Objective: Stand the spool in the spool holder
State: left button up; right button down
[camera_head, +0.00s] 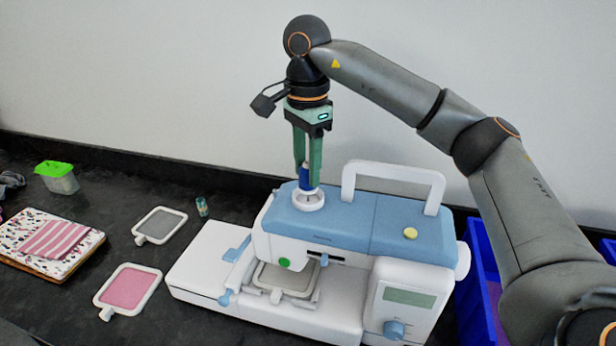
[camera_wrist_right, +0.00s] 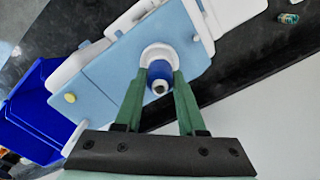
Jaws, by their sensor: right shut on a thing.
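My right gripper (camera_head: 308,168) is above the sewing machine (camera_head: 375,222), pointing down, and shut on a blue spool (camera_head: 305,180). The spool is upright, between the green fingers. Directly beneath it is the white round spool holder (camera_head: 309,201) on the machine's blue top. In the right wrist view, the spool (camera_wrist_right: 159,76) lines up with the white holder ring (camera_wrist_right: 157,54) between the fingertips. I cannot tell whether the spool's lower end is seated in the holder; the fingers hide part of it. My left gripper is not in view.
The machine's white handle (camera_head: 393,169) rises right of the holder. Blue bins (camera_head: 480,290) stand at the right. On the dark table at left lie a pink hoop (camera_head: 128,288), a grey hoop (camera_head: 160,224), another small spool (camera_head: 202,206), notebooks (camera_head: 45,243) and a green-lidded box (camera_head: 57,177).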

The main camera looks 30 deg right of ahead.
notch_tip(320, 180, down, 2)
jog(key=shift+d+f, duration=0.1)
jog(key=shift+d, duration=0.05)
jog(key=shift+f, duration=0.3)
jog(key=c, duration=0.5)
grip_release()
jog(key=shift+r, duration=0.1)
